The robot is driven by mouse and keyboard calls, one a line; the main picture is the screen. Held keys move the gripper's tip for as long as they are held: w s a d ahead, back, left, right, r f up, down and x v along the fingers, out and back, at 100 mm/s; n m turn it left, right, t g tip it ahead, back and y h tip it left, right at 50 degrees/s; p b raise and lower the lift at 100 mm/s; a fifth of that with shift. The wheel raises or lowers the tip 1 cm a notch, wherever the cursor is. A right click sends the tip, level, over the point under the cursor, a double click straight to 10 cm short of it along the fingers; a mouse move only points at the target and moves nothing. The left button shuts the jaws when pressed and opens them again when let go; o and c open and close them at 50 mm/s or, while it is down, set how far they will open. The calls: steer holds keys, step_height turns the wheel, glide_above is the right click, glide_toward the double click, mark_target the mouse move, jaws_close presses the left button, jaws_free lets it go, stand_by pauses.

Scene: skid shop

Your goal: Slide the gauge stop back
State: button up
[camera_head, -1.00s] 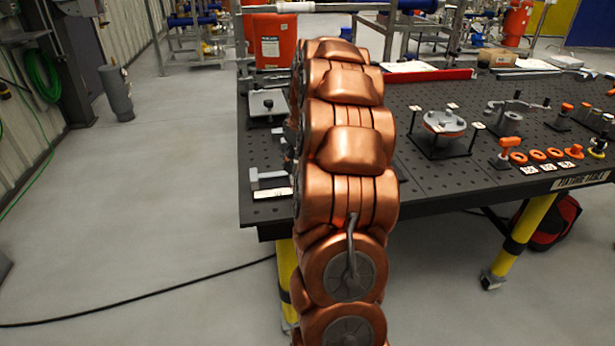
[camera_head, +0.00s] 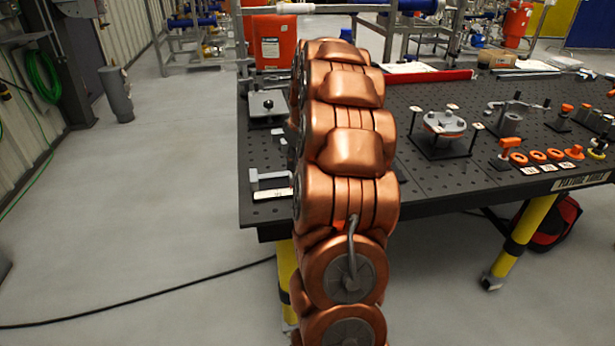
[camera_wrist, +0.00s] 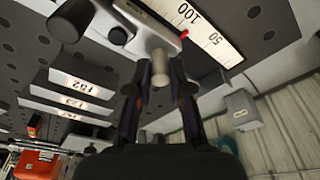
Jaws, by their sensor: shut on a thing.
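In the wrist view, the gauge stop (camera_wrist: 140,42) is a light grey piece with a round grey post and a red pointer. It sits beside a white scale (camera_wrist: 225,50) marked 100 and 50, and the pointer is near the 100 end. My gripper (camera_wrist: 160,88) is shut on the gauge stop, with its dark fingers on either side of the post. The exact contact is dark and partly hidden. In the head view, my copper arm hides my gripper and most of the gauge; a grey block (camera_head: 268,178) shows left of the arm.
The black perforated table (camera_head: 440,195) holds a round flanged fixture (camera_head: 444,122), orange rings (camera_head: 538,156) and a red bar (camera_head: 430,77). In the wrist view, a grey block (camera_wrist: 242,110) stands near the table edge, and labelled plates (camera_wrist: 80,85) lie left.

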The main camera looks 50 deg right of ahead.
steer(key=shift+s+d, duration=0.1)
steer(key=shift+d, duration=0.05)
steer(key=shift+s+d+b, duration=0.5)
steer(key=shift+s+d, duration=0.3)
steer(key=shift+d, duration=0.35)
steer(key=shift+s+d, duration=0.1)
steer(key=shift+s+d+b, duration=0.45)
steer(key=shift+s+d, duration=0.4)
steer(key=shift+d, duration=0.2)
steer(key=shift+s+d, duration=0.1)
steer(key=shift+d, duration=0.05)
steer(key=shift+s+d+b, duration=0.3)
steer(key=shift+s+d, duration=0.55)
steer(key=shift+d, duration=0.2)
steer(key=shift+s+d, duration=0.1)
steer(key=shift+d, duration=0.05)
steer(key=shift+s+d, duration=0.55)
steer(key=shift+d, duration=0.3)
steer(key=o, duration=1.2)
